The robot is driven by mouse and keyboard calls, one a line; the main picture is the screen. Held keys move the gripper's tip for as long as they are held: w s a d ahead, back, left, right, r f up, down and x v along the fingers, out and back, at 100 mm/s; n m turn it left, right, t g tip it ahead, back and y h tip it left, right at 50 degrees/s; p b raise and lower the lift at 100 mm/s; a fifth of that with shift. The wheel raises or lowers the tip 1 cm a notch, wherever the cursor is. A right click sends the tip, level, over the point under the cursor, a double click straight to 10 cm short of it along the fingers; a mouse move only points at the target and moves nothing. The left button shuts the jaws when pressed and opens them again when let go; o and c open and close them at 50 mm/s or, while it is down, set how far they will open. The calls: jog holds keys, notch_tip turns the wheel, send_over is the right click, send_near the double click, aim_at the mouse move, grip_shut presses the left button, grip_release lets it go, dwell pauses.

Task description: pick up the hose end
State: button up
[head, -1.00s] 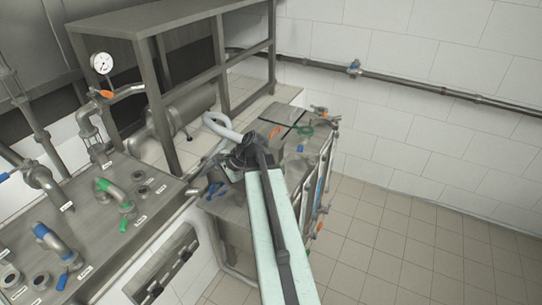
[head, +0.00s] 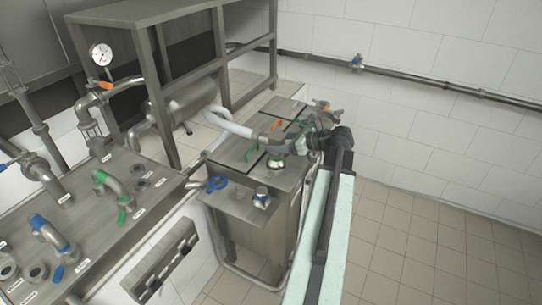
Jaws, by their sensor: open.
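A white hose (head: 229,122) arches over the steel cabinet top from its back left side. Its hose end (head: 268,138) appears to be a grey metal fitting pointing right, close to my gripper. My gripper (head: 301,146) is at the end of my dark wrist, over the right part of the cabinet top, just right of the hose end. Its jaws are open. The fingers are small and grey against the metal, so I cannot tell whether they touch the fitting or surround it.
A panel with several pipe stubs (head: 100,215) stands left. A steel frame (head: 165,130) rises behind. Tiled floor (head: 420,240) is clear at right.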

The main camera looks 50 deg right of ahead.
aim_at(267, 142)
jog(key=b+x, duration=0.1)
jog(key=x, duration=0.4)
jog(key=shift+d+b, duration=0.2)
jog(key=shift+b, duration=0.2)
jog(key=shift+w+r, duration=0.1)
jog(key=shift+w, duration=0.05)
jog(key=shift+r, duration=0.1)
grip_shut()
